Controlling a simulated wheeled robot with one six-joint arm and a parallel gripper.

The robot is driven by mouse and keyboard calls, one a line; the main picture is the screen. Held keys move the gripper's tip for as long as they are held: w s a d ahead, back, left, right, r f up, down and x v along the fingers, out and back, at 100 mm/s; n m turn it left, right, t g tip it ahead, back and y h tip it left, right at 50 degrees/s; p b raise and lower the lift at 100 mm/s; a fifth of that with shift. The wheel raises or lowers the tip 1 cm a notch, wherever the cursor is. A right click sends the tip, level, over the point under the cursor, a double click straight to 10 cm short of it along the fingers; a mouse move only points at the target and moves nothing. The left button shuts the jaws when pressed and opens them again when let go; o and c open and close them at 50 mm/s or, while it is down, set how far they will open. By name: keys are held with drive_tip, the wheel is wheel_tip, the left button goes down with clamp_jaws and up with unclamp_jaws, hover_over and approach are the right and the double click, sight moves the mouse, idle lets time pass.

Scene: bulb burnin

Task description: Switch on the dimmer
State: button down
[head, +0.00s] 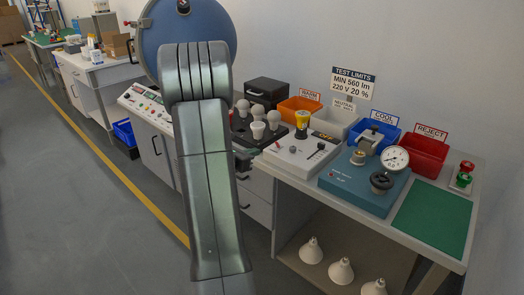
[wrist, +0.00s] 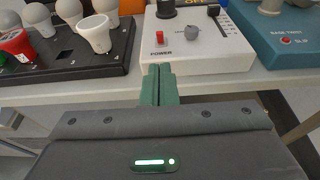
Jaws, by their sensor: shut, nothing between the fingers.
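The dimmer is a white box on the bench, in the head view (head: 296,161) and in the wrist view (wrist: 205,60). In the wrist view it carries a red switch (wrist: 159,38) above the word POWER, a grey knob (wrist: 186,34) and a slider on the right. A dark display (wrist: 213,11) at its top, cut by the frame edge, shows orange letters that seem to read OFF. My gripper (wrist: 158,72) is shut and empty, its green fingertips just in front of the dimmer's near edge, below the switch in the picture. In the head view my arm hides most of the gripper.
A black tray (wrist: 85,62) with several bulbs stands left of the dimmer. A blue tester (wrist: 275,40) stands right of it, with a gauge (head: 395,158). Orange, white, blue and red bins line the back. A green mat (head: 433,218) lies clear at right.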

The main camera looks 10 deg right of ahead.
sight(277, 145)
drive_tip(key=x, duration=0.9)
drive_tip(key=shift+w+d, duration=0.1)
drive_tip(key=shift+d, duration=0.05)
drive_tip(key=shift+r+p, duration=0.1)
drive_tip(key=shift+p, duration=0.35)
drive_tip(key=shift+r+p, duration=0.1)
drive_tip(key=shift+p, duration=0.3)
